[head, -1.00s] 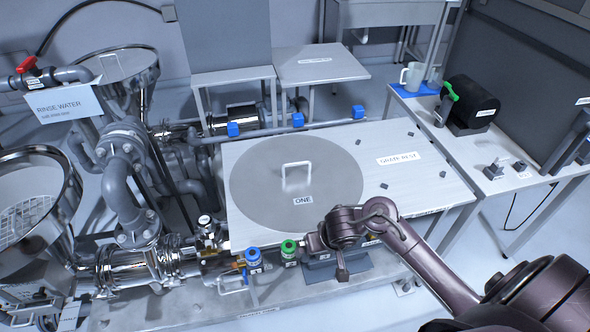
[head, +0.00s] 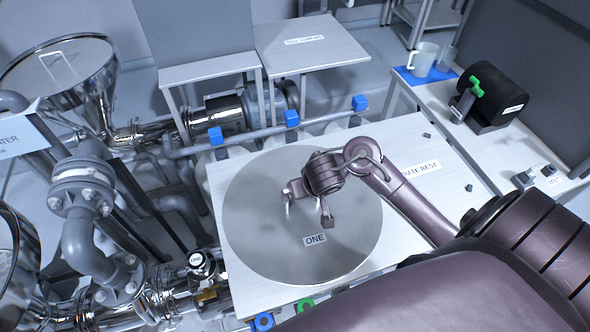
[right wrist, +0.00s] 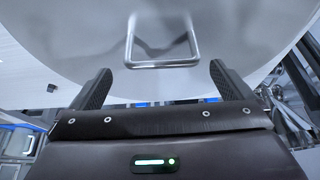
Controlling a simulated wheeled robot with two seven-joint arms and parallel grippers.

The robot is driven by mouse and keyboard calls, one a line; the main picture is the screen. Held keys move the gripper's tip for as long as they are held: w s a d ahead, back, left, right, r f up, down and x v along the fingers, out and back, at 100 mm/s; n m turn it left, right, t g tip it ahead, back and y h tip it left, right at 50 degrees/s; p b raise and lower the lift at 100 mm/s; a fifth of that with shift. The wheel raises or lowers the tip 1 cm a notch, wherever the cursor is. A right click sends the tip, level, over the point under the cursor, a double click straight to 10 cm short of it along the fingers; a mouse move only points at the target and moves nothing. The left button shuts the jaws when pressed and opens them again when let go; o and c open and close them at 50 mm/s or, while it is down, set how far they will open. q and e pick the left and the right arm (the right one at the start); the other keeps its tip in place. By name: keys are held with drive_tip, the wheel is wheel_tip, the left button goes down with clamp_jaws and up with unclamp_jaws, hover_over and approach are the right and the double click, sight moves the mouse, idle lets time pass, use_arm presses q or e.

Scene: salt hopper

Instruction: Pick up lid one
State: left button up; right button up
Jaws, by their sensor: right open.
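Lid one (head: 258,238) is a large round grey metal disc labelled "ONE". It lies flat on the white table, and my right gripper (head: 308,207) is over its middle. In the head view the gripper mostly hides the lid's handle. In the right wrist view the lid (right wrist: 100,45) fills the top, with its squared bar handle (right wrist: 162,63) ahead of the gripper. My right gripper's two dark fingers (right wrist: 160,82) are spread apart, one either side of the handle in the picture, with nothing between them. Whether they touch the lid, I cannot tell. My left gripper is not in view.
The table carries a "grate rest" label (head: 420,168) and small dark pegs. Steel piping (head: 90,200) and a round steel hopper (head: 62,75) stand to the left. A side bench at the right holds a jug (head: 424,59) and a black motor-like unit (head: 490,97).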

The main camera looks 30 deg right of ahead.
sight(302, 204)
drive_tip(key=shift+w+f+b, duration=0.1)
drive_tip(key=shift+f+b, duration=0.25)
drive_tip(key=shift+f, duration=0.05)
drive_tip(key=shift+s+b+x, duration=0.25)
drive_tip(key=shift+b+x, duration=0.7)
drive_tip(key=shift+x, duration=0.3)
drive_tip(key=b+x, duration=0.1)
drive_tip(key=x, duration=0.2)
drive_tip(key=shift+w+a, duration=0.1)
drive_tip(key=shift+w+f+b, duration=0.25)
drive_tip(key=shift+f+b, duration=0.1)
drive_tip(key=shift+f, duration=0.1)
drive_tip(key=c, duration=1.3)
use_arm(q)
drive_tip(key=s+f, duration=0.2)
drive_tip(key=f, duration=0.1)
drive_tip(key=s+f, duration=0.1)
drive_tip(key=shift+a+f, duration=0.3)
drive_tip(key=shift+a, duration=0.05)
use_arm(e)
drive_tip(key=shift+w+r, duration=0.1)
